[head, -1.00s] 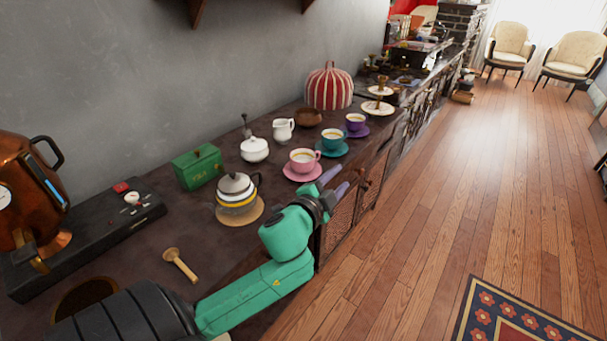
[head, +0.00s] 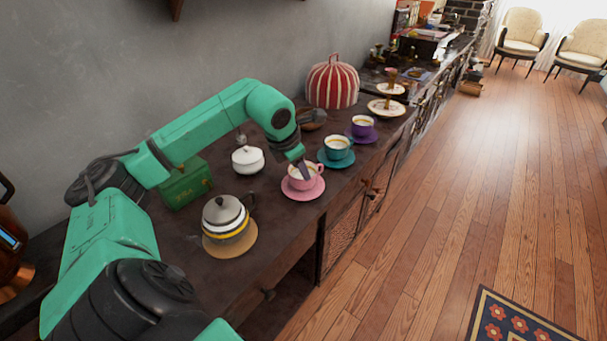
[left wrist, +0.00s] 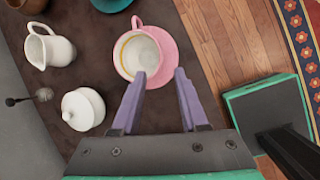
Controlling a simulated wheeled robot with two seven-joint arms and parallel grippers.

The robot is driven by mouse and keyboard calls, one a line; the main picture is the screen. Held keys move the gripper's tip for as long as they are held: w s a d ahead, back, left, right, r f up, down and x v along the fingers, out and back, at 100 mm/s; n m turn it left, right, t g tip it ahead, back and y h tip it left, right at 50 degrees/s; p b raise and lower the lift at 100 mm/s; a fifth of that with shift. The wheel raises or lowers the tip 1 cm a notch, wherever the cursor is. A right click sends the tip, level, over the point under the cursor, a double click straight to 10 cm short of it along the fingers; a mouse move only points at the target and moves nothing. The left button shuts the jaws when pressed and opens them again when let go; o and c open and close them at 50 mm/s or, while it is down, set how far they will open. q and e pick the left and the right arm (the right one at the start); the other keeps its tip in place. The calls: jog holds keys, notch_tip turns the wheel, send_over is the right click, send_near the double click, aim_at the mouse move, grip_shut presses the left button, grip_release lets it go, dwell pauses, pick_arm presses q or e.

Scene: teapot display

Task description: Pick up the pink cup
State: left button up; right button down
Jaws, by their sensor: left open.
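The pink cup (head: 301,183) stands upright on its pink saucer (head: 316,192) near the counter's front edge. In the left wrist view the cup (left wrist: 139,52) shows from above, its handle pointing to the top. My left gripper (head: 304,170) reaches down over the cup from behind. In the left wrist view the left gripper (left wrist: 160,73) is open and empty. One fingertip overlaps the cup's near rim and the other is over the saucer beside the cup. Contact cannot be told. My right gripper is not in view.
A teal cup (head: 338,145) and a purple cup (head: 362,126) stand beyond on saucers. A white jug (left wrist: 48,47) is left of the cup in the wrist view.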

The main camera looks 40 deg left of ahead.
aim_at(308, 185)
pick_arm(q)
jog(key=x, duration=0.3)
jog(key=shift+w+a+f, duration=0.25)
jog(key=shift+w+f, duration=0.05)
jog(key=shift+d+p+x, duration=0.25)
jog(key=shift+p+x, duration=0.35)
jog(key=shift+x, duration=1.8)
jog(key=shift+f, duration=0.15)
grip_shut()
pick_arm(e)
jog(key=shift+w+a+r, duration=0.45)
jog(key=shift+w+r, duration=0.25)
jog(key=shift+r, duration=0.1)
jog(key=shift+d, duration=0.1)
